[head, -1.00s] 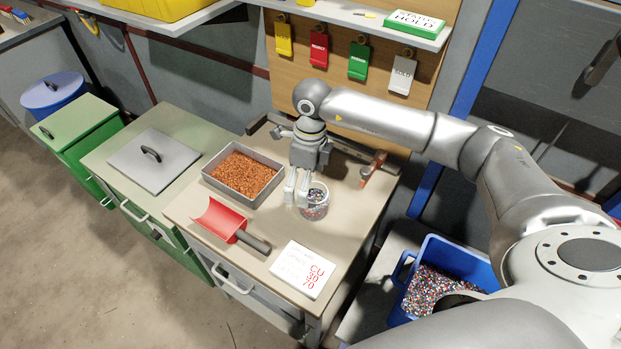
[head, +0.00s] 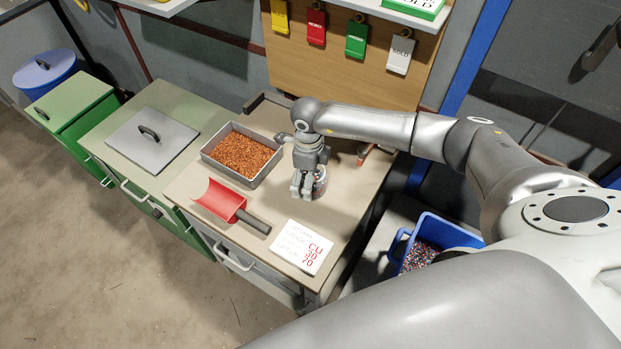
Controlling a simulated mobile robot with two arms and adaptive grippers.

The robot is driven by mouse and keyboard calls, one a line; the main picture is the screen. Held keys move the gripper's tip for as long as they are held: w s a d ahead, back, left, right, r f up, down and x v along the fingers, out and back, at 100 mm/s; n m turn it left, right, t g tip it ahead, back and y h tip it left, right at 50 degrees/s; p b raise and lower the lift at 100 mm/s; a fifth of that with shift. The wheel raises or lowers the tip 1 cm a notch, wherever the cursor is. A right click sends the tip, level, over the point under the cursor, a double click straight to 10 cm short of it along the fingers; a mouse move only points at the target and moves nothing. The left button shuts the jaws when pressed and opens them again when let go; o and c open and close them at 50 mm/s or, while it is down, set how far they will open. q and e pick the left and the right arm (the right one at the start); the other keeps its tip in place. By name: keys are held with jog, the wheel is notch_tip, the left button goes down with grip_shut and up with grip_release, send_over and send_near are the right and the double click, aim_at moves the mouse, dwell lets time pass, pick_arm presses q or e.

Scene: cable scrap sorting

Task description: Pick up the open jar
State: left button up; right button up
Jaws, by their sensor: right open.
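The open jar (head: 322,183) is a small clear jar with multicoloured granules in it. It stands upright on the bench top (head: 345,200). Much of it is hidden behind my right gripper (head: 303,194). The right gripper points down, with its fingers low at the jar's left and near side. Its fingers are open; from this view I cannot tell whether they touch the jar or stand around it. My left gripper is not in view.
A grey tray of copper granules (head: 207,152), a red scoop (head: 222,200) and a white card marked CU 30 70 (head: 297,247) lie close by. A blue crate (head: 445,232) of mixed granules stands lower right. A grey lid (head: 150,140) lies on the left cabinet.

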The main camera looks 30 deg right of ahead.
jog(key=shift+f, duration=0.4)
jog(key=shift+c, duration=0.5)
jog(key=c, duration=1.1)
jog(key=shift+r, duration=0.1)
jog(key=shift+r+b, duration=0.4)
jog(key=shift+r, duration=0.05)
jog(key=r, duration=0.1)
jog(key=r+b, duration=0.1)
jog(key=shift+s+a+r, duration=0.1)
jog(key=shift+a+r, duration=0.1)
jog(key=shift+r, duration=0.1)
jog(key=s+a+r+b, duration=0.1)
jog(key=s+a+r, duration=0.2)
jog(key=s+a+r+b, duration=0.1)
jog(key=s+a+r, duration=0.1)
jog(key=s+r, duration=0.1)
jog(key=s+a+r+b, duration=0.1)
jog(key=s+a+r, duration=0.2)
jog(key=s, duration=0.1)
jog(key=shift+s+a+r, duration=0.2)
jog(key=shift+a, duration=0.15)
